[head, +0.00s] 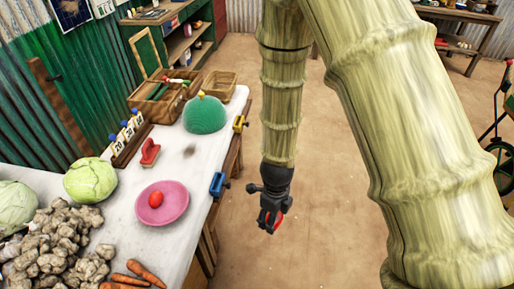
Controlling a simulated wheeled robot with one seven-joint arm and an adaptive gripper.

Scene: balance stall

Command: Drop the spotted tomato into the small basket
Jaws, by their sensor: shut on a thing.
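My gripper (270,222) hangs past the table's right side, over the bare floor, pointing down. It is shut on a small red thing (267,214) that shows only in part between the fingers. I cannot tell whether it is the spotted tomato. A plain-looking red tomato (156,198) lies on a pink plate (178,205) on the table; no spots can be made out. A small wicker basket (232,82) stands at the table's far right end, well beyond my gripper. Its inside looks empty.
Blue (218,184) and yellow (239,123) clamps sit on the table's right edge. Cabbages (90,179), knobbly roots (50,240) and carrots (145,272) fill the near left. The floor (310,200) is clear.

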